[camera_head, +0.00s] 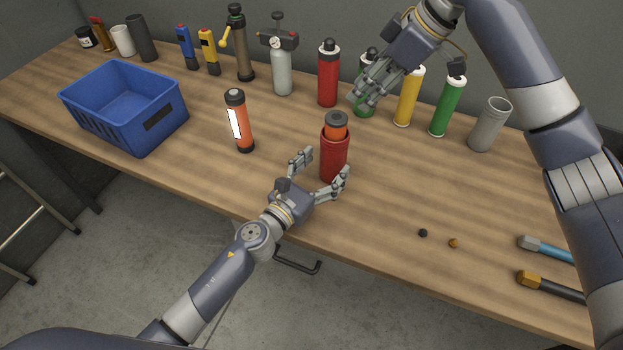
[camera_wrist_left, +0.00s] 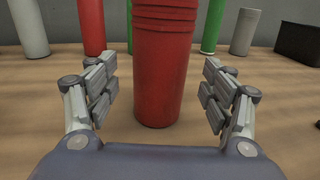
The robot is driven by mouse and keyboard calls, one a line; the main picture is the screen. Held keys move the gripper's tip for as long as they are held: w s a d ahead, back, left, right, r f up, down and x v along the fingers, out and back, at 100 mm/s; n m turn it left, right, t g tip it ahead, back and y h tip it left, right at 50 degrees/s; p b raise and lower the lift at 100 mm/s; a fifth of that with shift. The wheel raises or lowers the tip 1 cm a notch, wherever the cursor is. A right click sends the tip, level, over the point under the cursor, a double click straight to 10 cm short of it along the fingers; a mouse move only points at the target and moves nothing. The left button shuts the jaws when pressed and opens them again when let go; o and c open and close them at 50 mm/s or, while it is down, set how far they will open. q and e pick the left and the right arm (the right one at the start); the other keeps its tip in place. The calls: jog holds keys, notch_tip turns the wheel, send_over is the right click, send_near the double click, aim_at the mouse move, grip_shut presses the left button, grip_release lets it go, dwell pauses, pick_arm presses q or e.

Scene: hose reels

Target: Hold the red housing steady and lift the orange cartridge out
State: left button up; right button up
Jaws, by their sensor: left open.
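The red housing (camera_head: 334,165) stands upright near the table's front edge. The orange cartridge (camera_head: 336,131) sits inside it, with its orange top and dark cap above the rim. My left gripper (camera_head: 322,167) is open and low at the housing. In the left wrist view, the housing (camera_wrist_left: 165,70) stands between the two fingers, with a gap on each side; its top and the cartridge are out of frame. My right gripper (camera_head: 369,98) is above and behind the housing, in front of a green cylinder; whether its fingers are apart is unclear.
A blue bin (camera_head: 125,110) and an orange canister with a white label (camera_head: 238,122) stand to the left. Several cylinders, including a red one (camera_head: 328,75) and a yellow one (camera_head: 408,98), line the back. Small knobs (camera_head: 423,233) and two handled tools (camera_head: 545,249) lie at the right.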

aim_at(326, 165)
pick_arm(q)
jog(key=shift+x, duration=1.8)
